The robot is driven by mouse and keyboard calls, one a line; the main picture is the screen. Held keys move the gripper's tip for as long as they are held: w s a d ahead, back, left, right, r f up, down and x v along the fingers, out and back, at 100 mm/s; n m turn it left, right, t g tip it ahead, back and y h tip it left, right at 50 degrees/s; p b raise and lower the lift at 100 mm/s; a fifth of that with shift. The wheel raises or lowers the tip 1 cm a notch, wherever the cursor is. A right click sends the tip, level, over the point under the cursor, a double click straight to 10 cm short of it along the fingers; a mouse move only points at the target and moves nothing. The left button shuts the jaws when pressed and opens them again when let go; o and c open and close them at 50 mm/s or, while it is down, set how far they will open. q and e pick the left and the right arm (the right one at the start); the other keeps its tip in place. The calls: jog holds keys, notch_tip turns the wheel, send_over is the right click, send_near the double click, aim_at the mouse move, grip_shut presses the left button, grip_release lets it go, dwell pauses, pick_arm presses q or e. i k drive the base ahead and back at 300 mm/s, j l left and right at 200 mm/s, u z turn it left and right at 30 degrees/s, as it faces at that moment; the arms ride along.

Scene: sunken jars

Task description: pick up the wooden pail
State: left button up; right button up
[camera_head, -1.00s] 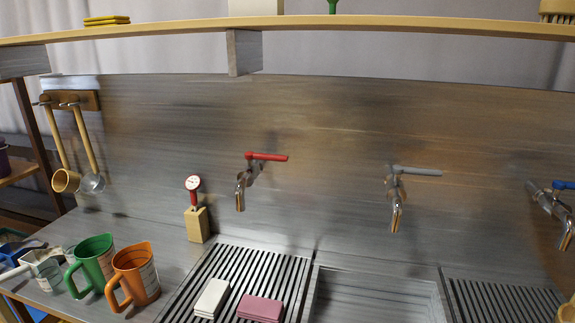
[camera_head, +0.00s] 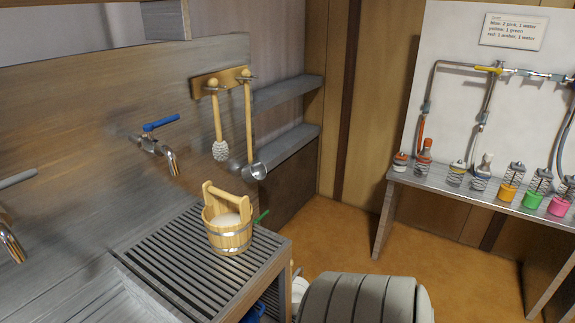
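The wooden pail (camera_head: 229,236) stands upright on the slatted drainboard (camera_head: 190,262), near its right end. It has light wooden staves, a metal band, an upright wooden handle across the top, and something whitish inside. A thin green piece sticks out beside its right side; I cannot tell what it belongs to. Neither of my grippers is in view.
A blue-handled tap (camera_head: 158,140) projects from the wall behind the drainboard. A brush (camera_head: 218,140) and a ladle (camera_head: 251,150) hang from a rack. A grey ribbed rounded object (camera_head: 365,298) is in front. A bench (camera_head: 460,195) with jars stands right, with open floor (camera_head: 345,235) between.

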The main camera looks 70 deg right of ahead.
aim_at(228, 218)
jog(key=z, duration=1.7)
